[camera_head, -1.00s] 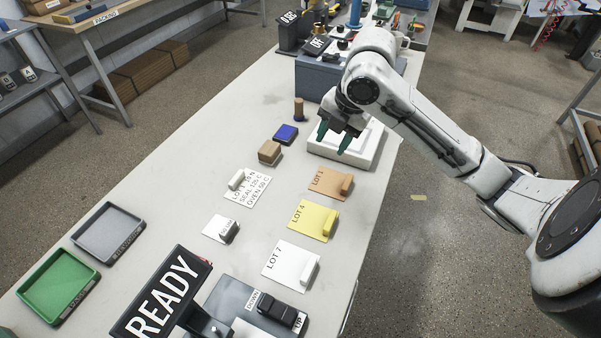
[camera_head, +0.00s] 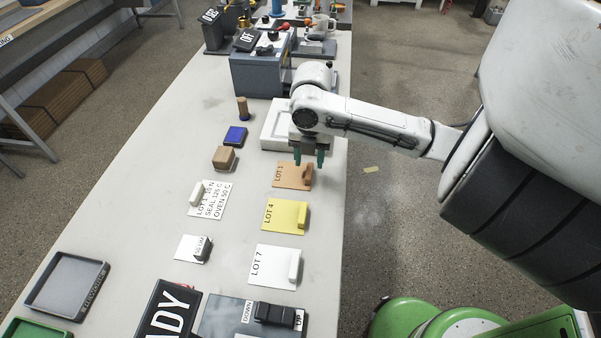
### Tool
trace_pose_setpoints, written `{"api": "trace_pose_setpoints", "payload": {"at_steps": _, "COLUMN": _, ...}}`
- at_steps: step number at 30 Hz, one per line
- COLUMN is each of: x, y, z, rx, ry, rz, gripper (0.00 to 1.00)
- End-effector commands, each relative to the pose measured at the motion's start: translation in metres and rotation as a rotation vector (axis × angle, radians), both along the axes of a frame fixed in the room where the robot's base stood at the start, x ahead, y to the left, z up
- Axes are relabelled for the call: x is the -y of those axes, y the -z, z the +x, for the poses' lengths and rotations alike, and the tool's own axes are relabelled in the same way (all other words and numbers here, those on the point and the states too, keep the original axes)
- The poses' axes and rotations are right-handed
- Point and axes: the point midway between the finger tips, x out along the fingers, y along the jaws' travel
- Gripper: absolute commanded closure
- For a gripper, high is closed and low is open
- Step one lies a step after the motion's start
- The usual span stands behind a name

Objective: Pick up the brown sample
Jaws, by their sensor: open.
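The brown sample (camera_head: 289,178) is a flat tan card marked LOT 1, lying on the table in the head view. A raised brown block (camera_head: 307,172) stands at its right side. My gripper (camera_head: 309,163) is open, pointing down, with its dark green fingers over the card's far right part, close to the block. One finger is on each side of the block's far end as seen from here. I cannot tell whether the fingers touch anything.
A yellow LOT 4 card (camera_head: 281,214) and a white LOT 7 card (camera_head: 267,262) lie nearer. A white scale-like box (camera_head: 273,138) stands just behind my gripper. A wooden block (camera_head: 224,157) and a blue pad (camera_head: 235,136) are to the left. The table's left middle is clear.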

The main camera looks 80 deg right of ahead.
Motion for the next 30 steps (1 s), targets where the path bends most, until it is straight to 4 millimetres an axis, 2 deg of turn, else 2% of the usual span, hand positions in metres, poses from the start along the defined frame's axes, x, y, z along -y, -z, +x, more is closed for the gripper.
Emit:
{"api": "trace_pose_setpoints", "payload": {"at_steps": 3, "x": -0.001, "y": 0.017, "z": -0.002, "rx": -0.001, "ry": 0.003, "rz": 0.003, "gripper": 0.53}}
{"api": "trace_pose_setpoints", "payload": {"at_steps": 7, "x": -0.001, "y": 0.031, "z": -0.001, "rx": -0.001, "ry": 0.002, "rz": 0.001, "gripper": 0.53}}
{"api": "trace_pose_setpoints", "payload": {"at_steps": 16, "x": 0.0, "y": 0.035, "z": -0.001, "rx": 0.0, "ry": 0.001, "rz": 0.0, "gripper": 0.54}}
{"api": "trace_pose_setpoints", "payload": {"at_steps": 30, "x": 0.0, "y": 0.034, "z": -0.001, "rx": 0.0, "ry": 0.001, "rz": 0.0, "gripper": 0.99}}
